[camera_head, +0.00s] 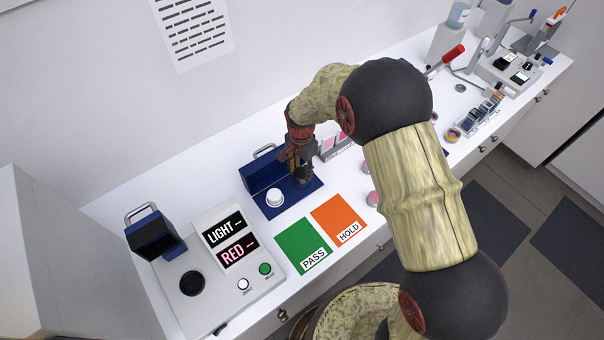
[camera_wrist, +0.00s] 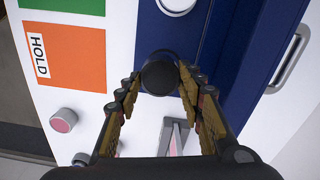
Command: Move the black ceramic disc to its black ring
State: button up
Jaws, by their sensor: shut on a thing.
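My gripper (camera_wrist: 158,78) is shut on the black ceramic disc (camera_wrist: 160,74), whose round dark top shows between the fingertips in the wrist view. In the head view my gripper (camera_head: 302,178) points down over the right part of the dark blue mat (camera_head: 313,187). The disc is low over the mat or on it; I cannot tell which. No black ring can be made out around or under the disc. A white round piece (camera_head: 275,198) sits on the left part of the mat and shows at the top of the wrist view (camera_wrist: 176,4).
A blue box with a handle (camera_head: 262,173) stands behind the mat. Green PASS (camera_head: 302,243) and orange HOLD (camera_head: 338,219) cards lie in front. A meter with a black round port (camera_head: 192,283) is at the left. Pink-topped jars (camera_head: 373,198) stand to the right.

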aim_at(302, 174)
jog(key=shift+w+d+f, duration=0.1)
jog(key=shift+w+f, duration=0.4)
jog(key=shift+f, duration=0.2)
jog(key=shift+w+f, duration=0.1)
jog(key=shift+f, duration=1.45)
jog(key=shift+f, duration=0.1)
jog(key=o, duration=1.2)
jog(key=shift+o, duration=0.2)
